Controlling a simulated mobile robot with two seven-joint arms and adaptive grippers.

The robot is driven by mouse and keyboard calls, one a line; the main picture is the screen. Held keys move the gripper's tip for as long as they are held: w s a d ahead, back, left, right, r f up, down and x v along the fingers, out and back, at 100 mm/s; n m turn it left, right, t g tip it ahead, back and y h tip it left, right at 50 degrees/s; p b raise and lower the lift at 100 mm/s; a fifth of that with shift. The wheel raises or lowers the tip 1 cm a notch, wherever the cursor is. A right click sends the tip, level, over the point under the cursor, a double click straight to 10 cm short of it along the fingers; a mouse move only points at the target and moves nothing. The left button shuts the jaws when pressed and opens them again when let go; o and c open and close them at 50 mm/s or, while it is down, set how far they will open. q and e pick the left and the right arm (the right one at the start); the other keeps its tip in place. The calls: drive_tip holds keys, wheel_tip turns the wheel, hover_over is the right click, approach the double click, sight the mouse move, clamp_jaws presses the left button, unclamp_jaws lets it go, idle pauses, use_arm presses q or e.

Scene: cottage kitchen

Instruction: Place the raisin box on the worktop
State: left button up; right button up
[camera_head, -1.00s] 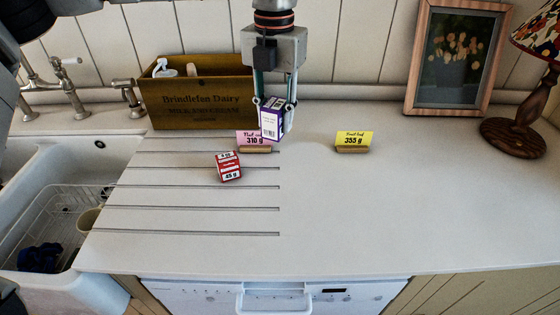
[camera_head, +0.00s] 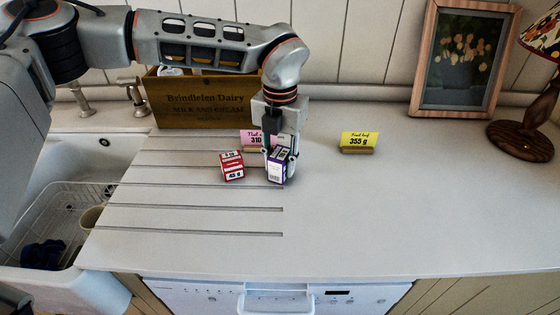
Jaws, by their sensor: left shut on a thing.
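The raisin box is most likely the purple and white box (camera_head: 276,168), which has a barcode on its front face. My left gripper (camera_head: 279,155) comes down from above and is shut on it. The box is upright, at or just above the worktop (camera_head: 400,215); I cannot tell whether its base touches. A small red and white box (camera_head: 232,166) marked 45 g stands on the worktop just left of it, with a narrow gap. My right gripper is not in view.
A pink card (camera_head: 252,139) is partly hidden behind my left gripper. A yellow card (camera_head: 357,142) marked 355 g stands to the right. A wooden crate (camera_head: 200,117), picture frame (camera_head: 464,59) and lamp (camera_head: 528,138) stand behind. The sink (camera_head: 70,195) is at left. The right worktop is clear.

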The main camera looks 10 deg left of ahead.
sight(280, 153)
use_arm(q)
drive_tip(key=shift+f, duration=0.1)
drive_tip(key=o, duration=1.1)
drive_tip(key=shift+o, duration=0.2)
wheel_tip(280, 153, up, 12)
drive_tip(key=shift+r, duration=0.2)
